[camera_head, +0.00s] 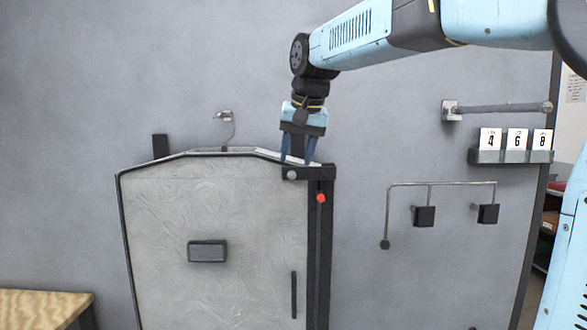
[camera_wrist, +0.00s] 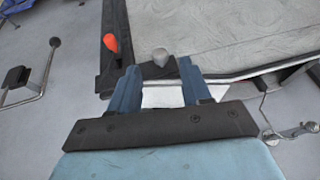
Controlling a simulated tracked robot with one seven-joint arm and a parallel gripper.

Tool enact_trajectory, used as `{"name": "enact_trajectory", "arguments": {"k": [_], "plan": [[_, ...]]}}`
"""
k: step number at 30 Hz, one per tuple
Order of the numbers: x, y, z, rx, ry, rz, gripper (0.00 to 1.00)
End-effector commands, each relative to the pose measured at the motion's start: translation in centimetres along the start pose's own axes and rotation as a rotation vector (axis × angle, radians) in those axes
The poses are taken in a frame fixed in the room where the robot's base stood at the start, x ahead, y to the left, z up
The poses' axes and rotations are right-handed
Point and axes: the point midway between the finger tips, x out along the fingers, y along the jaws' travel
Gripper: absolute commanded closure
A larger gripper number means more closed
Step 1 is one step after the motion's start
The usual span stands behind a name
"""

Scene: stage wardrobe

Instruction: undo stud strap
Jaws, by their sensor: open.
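A short black strap (camera_head: 318,172) runs from a dark upright post to the top right corner of a pale grey panel (camera_head: 220,215). A round grey stud (camera_head: 291,174) sits at the strap's left end. My gripper (camera_head: 298,161) points down just above the strap, its blue fingers apart. In the wrist view the stud (camera_wrist: 160,57) shows between and slightly beyond the fingertips (camera_wrist: 160,70). Nothing is held. I cannot tell whether a finger touches the strap. The wrist view hides part of the strap behind the left finger.
A red knob (camera_head: 321,198) is on the post just below the strap. A bent metal rail (camera_head: 440,184) with black blocks is on the wall at right. Number cards (camera_head: 516,140) and a grey bar (camera_head: 500,108) are above it. A wooden top (camera_head: 40,307) is at lower left.

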Motion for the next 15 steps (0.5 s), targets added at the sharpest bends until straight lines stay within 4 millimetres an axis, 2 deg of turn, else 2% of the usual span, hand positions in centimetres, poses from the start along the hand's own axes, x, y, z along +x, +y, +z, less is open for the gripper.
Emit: {"name": "enact_trajectory", "arguments": {"k": [1,6,15], "plan": [[0.9,0.0,0.0,0.000,-0.003,0.001,0.52],[3.0,0.0,0.0,-0.001,-0.001,0.000,0.52],[4.3,0.0,0.0,-0.001,0.000,0.000,0.52]]}}
